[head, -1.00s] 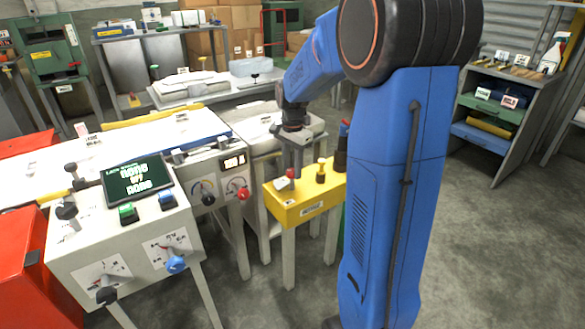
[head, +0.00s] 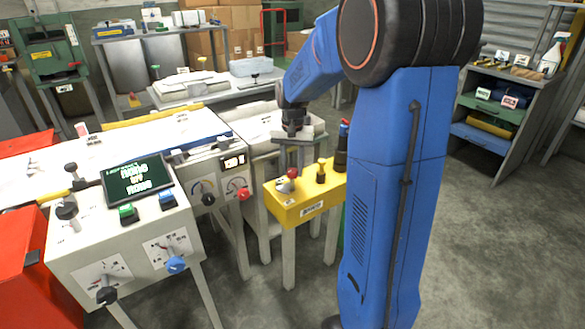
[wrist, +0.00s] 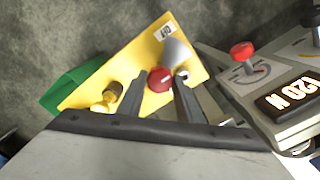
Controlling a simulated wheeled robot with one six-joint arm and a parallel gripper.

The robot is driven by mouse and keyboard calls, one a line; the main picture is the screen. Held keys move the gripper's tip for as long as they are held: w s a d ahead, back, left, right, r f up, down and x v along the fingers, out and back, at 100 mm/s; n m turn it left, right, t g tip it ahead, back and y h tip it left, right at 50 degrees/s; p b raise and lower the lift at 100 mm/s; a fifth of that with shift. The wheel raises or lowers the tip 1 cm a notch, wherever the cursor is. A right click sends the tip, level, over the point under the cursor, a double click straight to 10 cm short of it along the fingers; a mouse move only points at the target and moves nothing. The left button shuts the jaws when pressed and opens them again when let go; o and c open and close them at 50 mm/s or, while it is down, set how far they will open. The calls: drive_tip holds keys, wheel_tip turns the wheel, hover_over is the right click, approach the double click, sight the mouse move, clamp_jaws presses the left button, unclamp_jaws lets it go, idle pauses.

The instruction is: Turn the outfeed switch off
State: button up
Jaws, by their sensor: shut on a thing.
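A yellow switch box (head: 300,209) stands on legs in the middle of the head view, with a small front label that I cannot read. A red-knobbed switch lever (wrist: 160,79) rises from a pale base near one end of it; the red knob also shows in the head view (head: 292,173). My gripper (wrist: 158,90) is above the box, its two dark fingers on either side of the red knob and shut on the lever. In the head view my gripper (head: 292,160) points down at the knob. The exact finger contact is hard to see.
A yellow knob (wrist: 108,97) stands beside the red one on the box. A grey control panel with another red knob (wrist: 242,51) and a lit display (wrist: 289,96) is close by. A console with a dark screen (head: 138,187) is at left. Open floor lies at right.

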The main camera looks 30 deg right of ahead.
idle(0.4)
drive_tip(key=o, duration=1)
drive_tip(key=shift+o, duration=0.2)
wheel_tip(320, 180, up, 17)
drive_tip(key=shift+r, duration=0.2)
